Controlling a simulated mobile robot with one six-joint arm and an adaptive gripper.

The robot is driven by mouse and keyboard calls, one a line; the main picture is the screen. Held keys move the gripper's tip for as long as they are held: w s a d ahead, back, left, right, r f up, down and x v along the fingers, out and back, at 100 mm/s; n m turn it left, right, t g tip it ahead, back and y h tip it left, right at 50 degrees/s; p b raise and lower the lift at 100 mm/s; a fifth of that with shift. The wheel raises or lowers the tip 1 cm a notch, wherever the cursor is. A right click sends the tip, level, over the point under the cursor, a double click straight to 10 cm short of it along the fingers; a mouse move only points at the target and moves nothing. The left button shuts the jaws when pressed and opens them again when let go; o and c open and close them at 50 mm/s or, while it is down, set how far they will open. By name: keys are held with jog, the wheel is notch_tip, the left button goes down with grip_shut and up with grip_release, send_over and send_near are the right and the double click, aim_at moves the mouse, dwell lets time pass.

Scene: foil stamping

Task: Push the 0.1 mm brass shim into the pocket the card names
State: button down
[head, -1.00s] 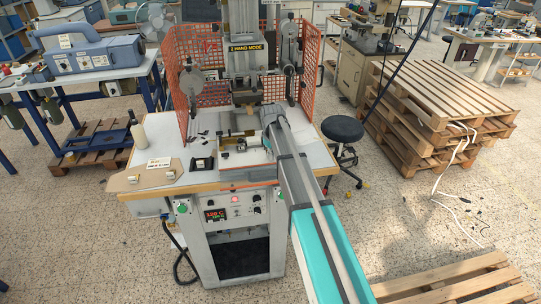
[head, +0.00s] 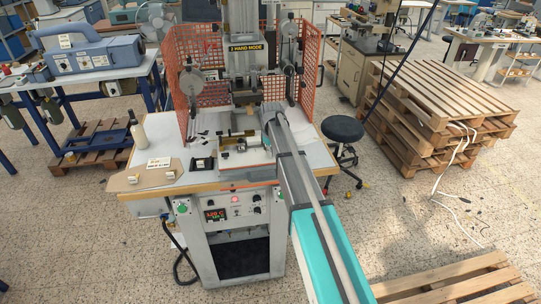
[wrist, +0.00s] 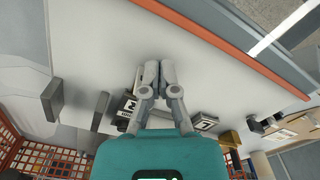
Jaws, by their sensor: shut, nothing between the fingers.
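My gripper (wrist: 151,84) has its two grey fingertips together, low over the pale worktop (wrist: 95,45) in the wrist view. Nothing shows between them. A dark block with a white marked label (wrist: 127,112) is close beside the left finger; I cannot tell whether they touch. Another dark block with a label (wrist: 205,122) is to the right of the fingers, with a brass-coloured piece (wrist: 230,138) beyond it. In the head view a white printed card (head: 159,162) stands at the left of the worktop; its text is too small to read. I cannot make out the thin shim or the pockets.
The press (head: 247,65) rises behind the work area, with orange mesh guards (head: 305,70) around it. A brown board (head: 148,178), a small black holder (head: 202,164) and a pale bottle (head: 138,133) are at the left. A grey upright plate (wrist: 52,100) is near my gripper.

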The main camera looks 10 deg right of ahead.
jog(key=shift+w, duration=2.6)
dwell(0.5)
jog(key=shift+r, duration=0.1)
jog(key=shift+s+r+p, duration=0.2)
jog(key=shift+r+p, duration=0.6)
jog(key=shift+p, duration=0.05)
jog(key=shift+s+r+p, duration=0.25)
jog(key=shift+r+p, duration=0.55)
jog(key=shift+r, duration=0.05)
jog(key=shift+s+r+p, duration=0.2)
jog(key=shift+r+p, duration=0.6)
jog(key=shift+p, duration=0.05)
jog(key=s+f+m+b, duration=0.3)
jog(key=s, duration=1.4)
jog(key=s+f+m+b, duration=0.3)
jog(key=s+f+b, duration=0.1)
jog(key=s, duration=1.4)
jog(key=shift+f, duration=0.15)
